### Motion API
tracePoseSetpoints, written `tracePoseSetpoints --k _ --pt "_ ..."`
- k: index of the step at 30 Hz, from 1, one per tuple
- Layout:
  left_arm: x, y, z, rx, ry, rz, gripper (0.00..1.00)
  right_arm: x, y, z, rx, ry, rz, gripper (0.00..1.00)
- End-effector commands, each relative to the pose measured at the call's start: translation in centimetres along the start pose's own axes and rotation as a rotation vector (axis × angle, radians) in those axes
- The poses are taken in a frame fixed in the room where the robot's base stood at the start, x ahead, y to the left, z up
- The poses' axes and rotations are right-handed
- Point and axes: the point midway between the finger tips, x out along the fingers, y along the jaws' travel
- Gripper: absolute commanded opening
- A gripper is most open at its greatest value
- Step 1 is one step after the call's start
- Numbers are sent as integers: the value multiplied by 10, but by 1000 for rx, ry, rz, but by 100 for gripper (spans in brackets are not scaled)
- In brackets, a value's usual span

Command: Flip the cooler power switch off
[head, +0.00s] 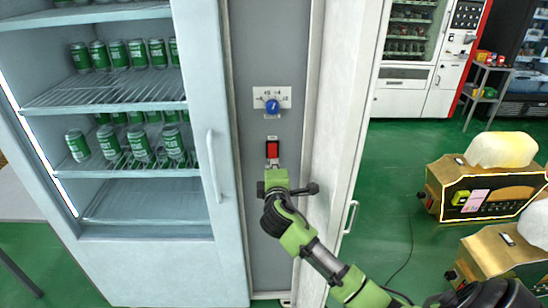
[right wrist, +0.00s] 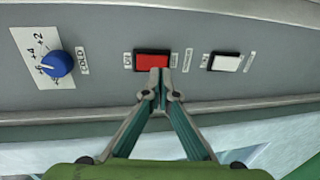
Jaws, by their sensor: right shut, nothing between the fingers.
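The cooler (head: 140,262) has a grey control panel (head: 268,60) on its right side. A red rocker switch (head: 272,149) in a black frame sits on this panel; it also shows in the right wrist view (right wrist: 152,61). The small labels beside it are too small to read surely. A white switch (right wrist: 226,63) in a black frame lies farther along the panel; my gripper hides it in the head view. My right gripper (head: 272,165) is shut and empty. Its tips (right wrist: 158,74) overlap the red switch's edge; I cannot tell whether they touch. My left gripper is out of view.
A blue knob (head: 272,105) on a white dial plate is above the red switch. Green cans (head: 139,142) stand on the cooler's shelves. A white upright panel (head: 338,110) with a handle borders the control panel's right. Brown boxes (head: 480,190) are at right on green floor.

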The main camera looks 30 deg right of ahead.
Motion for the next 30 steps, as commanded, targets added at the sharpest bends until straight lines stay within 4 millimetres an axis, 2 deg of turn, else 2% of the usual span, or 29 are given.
tracePoseSetpoints --k 6,12,25,30 --pt "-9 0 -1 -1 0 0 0 29 2 0 -2 -1 0 0" --pt "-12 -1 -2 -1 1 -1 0 42 0 0 -1 0 0 0" --pt "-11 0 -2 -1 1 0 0 45 0 0 -1 1 1 0" --pt "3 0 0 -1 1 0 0 48 -6 0 1 1 21 0"
